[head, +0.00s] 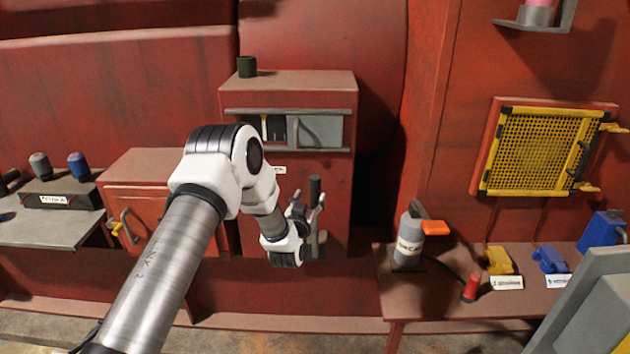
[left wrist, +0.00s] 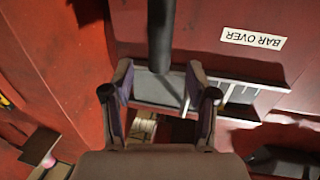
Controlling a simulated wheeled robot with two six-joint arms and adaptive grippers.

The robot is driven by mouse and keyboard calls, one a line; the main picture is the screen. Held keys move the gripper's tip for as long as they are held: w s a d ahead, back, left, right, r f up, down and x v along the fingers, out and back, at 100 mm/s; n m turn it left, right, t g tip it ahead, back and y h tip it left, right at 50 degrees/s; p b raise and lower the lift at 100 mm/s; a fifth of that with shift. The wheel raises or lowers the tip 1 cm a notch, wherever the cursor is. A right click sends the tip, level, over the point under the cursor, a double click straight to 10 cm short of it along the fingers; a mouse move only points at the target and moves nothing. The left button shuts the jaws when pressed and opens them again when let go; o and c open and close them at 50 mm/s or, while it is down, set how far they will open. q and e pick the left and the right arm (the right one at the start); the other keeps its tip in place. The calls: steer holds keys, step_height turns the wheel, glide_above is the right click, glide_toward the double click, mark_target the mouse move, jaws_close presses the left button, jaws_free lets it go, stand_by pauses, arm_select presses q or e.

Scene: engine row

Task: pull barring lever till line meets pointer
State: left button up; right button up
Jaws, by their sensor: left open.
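The barring lever (head: 315,190) is a dark upright handle on the front of the red cabinet. In the left wrist view the lever (left wrist: 160,35) shows as a thick dark rod, its end between the fingertips. My left gripper (head: 306,208) is open at the lever; its two fingers (left wrist: 158,82) stand either side of the rod's end with gaps. Above the lever, a window (head: 285,129) has a dark part with a small yellowish pointer (head: 265,127) and a grey part. Whether a line meets the pointer is too small to tell. My right gripper is out of view.
A "BAR OVER" label (left wrist: 253,38) appears upside down beside the lever. A dark cup (head: 246,67) stands on the cabinet. A grey container (head: 408,242) with an orange part stands on the right bench (head: 455,311). A yellow mesh guard (head: 535,150) hangs at right.

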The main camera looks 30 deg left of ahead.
mark_target(314, 188)
arm_select(q)
steer(key=p+x, duration=0.1)
steer(key=x, duration=0.6)
steer(key=shift+p, duration=0.35)
steer(key=shift+r, duration=0.1)
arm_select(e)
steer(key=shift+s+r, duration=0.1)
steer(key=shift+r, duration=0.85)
